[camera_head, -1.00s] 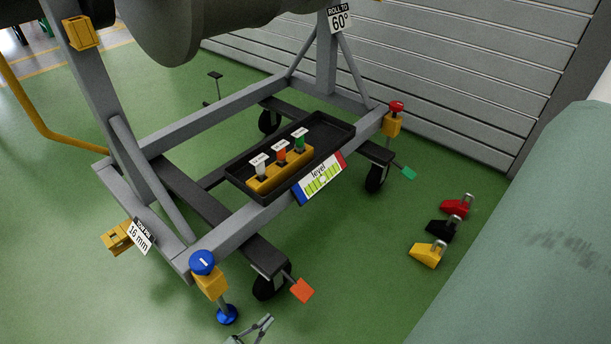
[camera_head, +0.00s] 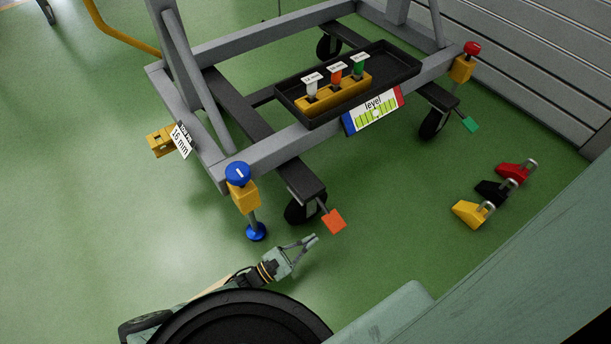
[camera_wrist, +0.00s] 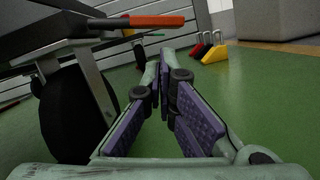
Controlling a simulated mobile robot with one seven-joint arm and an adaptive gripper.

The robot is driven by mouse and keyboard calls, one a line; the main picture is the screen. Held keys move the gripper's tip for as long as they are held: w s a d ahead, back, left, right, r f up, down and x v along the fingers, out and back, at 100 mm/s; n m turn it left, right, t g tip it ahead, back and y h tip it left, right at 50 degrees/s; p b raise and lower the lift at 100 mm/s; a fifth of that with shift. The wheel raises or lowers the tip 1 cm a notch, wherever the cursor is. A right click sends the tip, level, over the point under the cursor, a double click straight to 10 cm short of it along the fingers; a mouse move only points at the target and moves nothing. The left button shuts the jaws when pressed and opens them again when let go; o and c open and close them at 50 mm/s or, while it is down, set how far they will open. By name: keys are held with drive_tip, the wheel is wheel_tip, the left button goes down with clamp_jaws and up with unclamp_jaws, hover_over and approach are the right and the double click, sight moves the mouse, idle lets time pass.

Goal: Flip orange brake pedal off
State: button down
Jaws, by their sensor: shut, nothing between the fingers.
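The orange brake pedal (camera_head: 334,221) sticks out from the black caster wheel (camera_head: 305,208) at the near corner of the grey stand. In the wrist view the orange pedal (camera_wrist: 157,21) shows edge-on at the top, on a metal bracket beside the black wheel (camera_wrist: 72,115). My gripper (camera_head: 313,239) is just below and left of the pedal in the head view, low near the floor. In the wrist view my gripper (camera_wrist: 160,62) has its purple-padded fingers together at the tips, below the pedal, with nothing held. I see no contact with the pedal.
A blue-knobbed jack (camera_head: 238,175) stands left of the pedal. A green pedal (camera_head: 470,124) sits on the far caster. Green floor between is clear.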

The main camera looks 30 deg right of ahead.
sight(334, 222)
drive_tip(key=x, duration=0.6)
idle(0.3)
